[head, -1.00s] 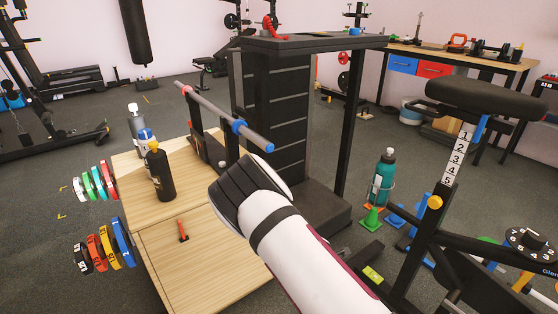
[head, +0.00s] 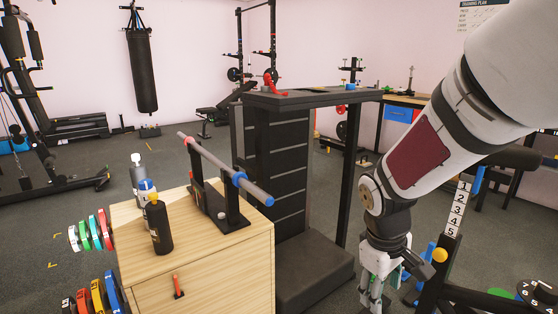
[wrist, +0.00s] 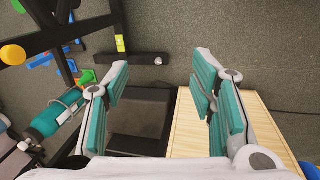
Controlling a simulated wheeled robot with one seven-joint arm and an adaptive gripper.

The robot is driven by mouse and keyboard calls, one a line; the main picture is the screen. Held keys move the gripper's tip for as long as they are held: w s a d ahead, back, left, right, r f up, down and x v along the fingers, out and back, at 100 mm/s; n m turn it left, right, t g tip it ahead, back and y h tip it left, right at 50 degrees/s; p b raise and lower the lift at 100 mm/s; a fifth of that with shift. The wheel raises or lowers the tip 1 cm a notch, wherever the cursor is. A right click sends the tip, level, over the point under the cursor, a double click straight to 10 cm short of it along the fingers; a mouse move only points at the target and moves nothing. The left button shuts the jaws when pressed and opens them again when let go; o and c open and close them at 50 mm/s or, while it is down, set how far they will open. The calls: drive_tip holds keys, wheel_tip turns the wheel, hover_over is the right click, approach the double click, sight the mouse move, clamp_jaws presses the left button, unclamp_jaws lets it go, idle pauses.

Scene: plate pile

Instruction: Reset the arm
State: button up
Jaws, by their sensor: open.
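My gripper (head: 374,294) hangs at the lower right of the head view, below my white arm, pointing down. In the wrist view its two teal-padded fingers (wrist: 160,95) stand wide apart with nothing between them. The fingers are over the floor, near the black bench step (wrist: 138,118) and the light wooden cabinet (wrist: 245,118). No object is held.
The wooden cabinet (head: 205,285) carries a bar on a stand (head: 222,168) and a black bottle (head: 158,225). A black rack (head: 290,98) stands behind. A black machine with a numbered post (head: 455,215) is close right of my gripper. A teal bottle (wrist: 48,120) shows in the wrist view.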

drive_tip(key=s+a+r+m+g+y, duration=0.1)
drive_tip(key=s+r+m, duration=0.35)
drive_tip(key=s, duration=0.95)
drive_tip(key=s+a+r+m+y, duration=0.15)
drive_tip(key=s+r, duration=0.55)
drive_tip(key=s, duration=0.7)
wheel_tip(320, 180, up, 30)
drive_tip(key=d+t+p, duration=0.1)
drive_tip(key=t+p, duration=0.3)
drive_tip(key=p, duration=2.5)
drive_tip(key=shift+d+r, duration=0.15)
drive_tip(key=shift+r, duration=0.1)
drive_tip(key=shift+w+f, duration=0.1)
